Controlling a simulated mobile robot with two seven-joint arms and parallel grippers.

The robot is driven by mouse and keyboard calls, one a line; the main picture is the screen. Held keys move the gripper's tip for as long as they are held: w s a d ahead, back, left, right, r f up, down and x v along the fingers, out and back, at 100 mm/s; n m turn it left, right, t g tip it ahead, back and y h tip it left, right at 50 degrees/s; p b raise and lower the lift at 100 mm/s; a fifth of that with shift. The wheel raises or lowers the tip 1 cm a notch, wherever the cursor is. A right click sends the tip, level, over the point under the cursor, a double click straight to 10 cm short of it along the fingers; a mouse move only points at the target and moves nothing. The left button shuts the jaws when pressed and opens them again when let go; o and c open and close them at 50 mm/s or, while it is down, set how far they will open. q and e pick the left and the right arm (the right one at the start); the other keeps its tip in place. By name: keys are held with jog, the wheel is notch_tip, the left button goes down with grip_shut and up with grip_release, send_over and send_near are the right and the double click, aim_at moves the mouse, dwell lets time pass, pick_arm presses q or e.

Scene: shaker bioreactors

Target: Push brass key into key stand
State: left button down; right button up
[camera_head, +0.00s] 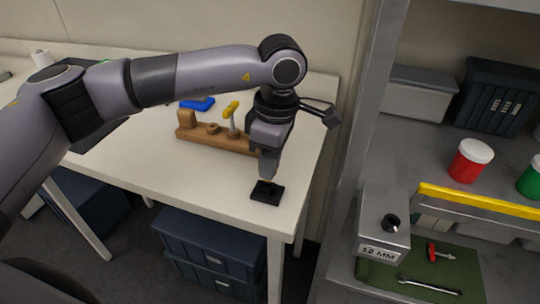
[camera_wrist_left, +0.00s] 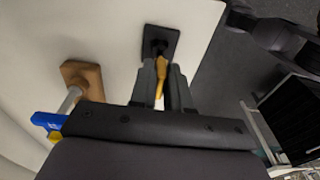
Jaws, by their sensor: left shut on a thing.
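The key stand is a small black square block (camera_head: 267,194) near the front right corner of the white table. It also shows in the left wrist view (camera_wrist_left: 171,37). My left gripper (camera_head: 267,172) points down just above the stand. In the left wrist view its fingers are closed around the brass key (camera_wrist_left: 160,76), a yellow piece whose far end reaches to the stand. Whether the key's tip sits inside the stand or only touches it is hidden. My right gripper is not in view.
A wooden rack (camera_head: 222,140) with a yellow-handled tool (camera_head: 231,109) stands behind the gripper, with a blue item (camera_head: 197,103) beyond it. A metal shelf (camera_head: 450,190) with a red jar (camera_head: 470,161) is at the right. The table left of the stand is clear.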

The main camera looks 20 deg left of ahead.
pick_arm(q)
jog(key=shift+f, duration=0.1)
jog(key=shift+b, duration=0.35)
dwell(0.8)
jog(key=shift+f+b, duration=1.25)
jog(key=shift+b, duration=0.05)
dwell(1.9)
jog(key=c, duration=1)
grip_release()
jog(key=r, duration=0.7)
jog(key=shift+d+r, duration=0.1)
jog(key=shift+d, duration=0.2)
jog(key=shift+s, duration=0.1)
